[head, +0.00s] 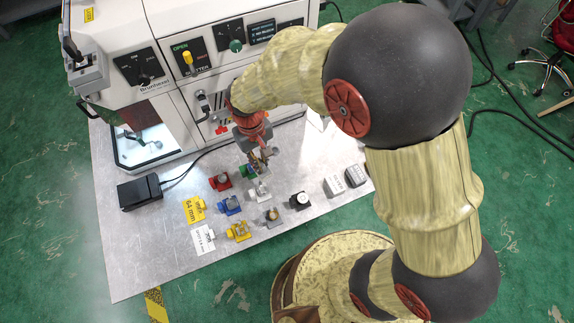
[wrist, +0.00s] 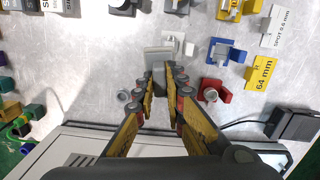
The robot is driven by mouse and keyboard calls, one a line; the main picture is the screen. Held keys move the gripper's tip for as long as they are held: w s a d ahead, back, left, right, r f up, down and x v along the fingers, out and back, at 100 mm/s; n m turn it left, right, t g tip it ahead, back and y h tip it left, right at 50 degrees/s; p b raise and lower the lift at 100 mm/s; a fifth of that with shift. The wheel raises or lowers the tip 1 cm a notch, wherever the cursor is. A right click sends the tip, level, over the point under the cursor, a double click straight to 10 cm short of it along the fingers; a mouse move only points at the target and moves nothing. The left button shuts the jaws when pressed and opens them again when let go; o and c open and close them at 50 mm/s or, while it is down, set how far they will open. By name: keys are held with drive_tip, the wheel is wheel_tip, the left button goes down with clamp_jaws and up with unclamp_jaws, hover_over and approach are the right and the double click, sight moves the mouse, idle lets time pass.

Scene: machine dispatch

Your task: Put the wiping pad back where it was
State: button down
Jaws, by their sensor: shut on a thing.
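My gripper (wrist: 160,78) is shut on a flat grey piece, which I take to be the wiping pad (wrist: 158,58); it shows between and just beyond the fingertips in the wrist view. In the head view my gripper (head: 262,156) points down over the metal table in front of the machine, and the pad cannot be made out there. The gripper is close to a white fixture (head: 260,191), which also shows just past the pad in the wrist view (wrist: 174,42). Whether the pad touches the table is unclear.
A red fixture (head: 220,182), a blue one (head: 230,205) and a yellow one (head: 238,231) stand to the left. Labelled blocks (head: 334,186) stand right. The machine (head: 175,70) rises behind. The table's front left (head: 150,250) is clear.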

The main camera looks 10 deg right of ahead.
drive_tip(key=a+r+m, duration=0.2)
drive_tip(key=a, duration=0.3)
drive_tip(key=shift+t, duration=0.4)
drive_tip(key=d+f, duration=0.3)
drive_tip(key=d, duration=0.1)
drive_tip(key=w+d+f+b, duration=0.1)
drive_tip(key=d+f, duration=0.1)
drive_tip(key=d, duration=0.2)
drive_tip(key=d+f+b, duration=0.1)
drive_tip(key=d+f, duration=0.2)
drive_tip(key=d, duration=0.1)
drive_tip(key=shift+w+d+f, duration=0.15)
drive_tip(key=shift+w+f, duration=0.15)
drive_tip(key=shift+w, duration=0.05)
drive_tip(key=shift+d+f, duration=0.55)
drive_tip(key=shift+f, duration=0.05)
wheel_tip(320, 180, down, 4)
drive_tip(key=shift+w+d+r+b, duration=0.1)
drive_tip(key=shift+d+r+b, duration=0.1)
drive_tip(key=shift+b, duration=0.7)
drive_tip(key=c, duration=1.8)
unclamp_jaws()
drive_tip(key=shift+c, duration=0.2)
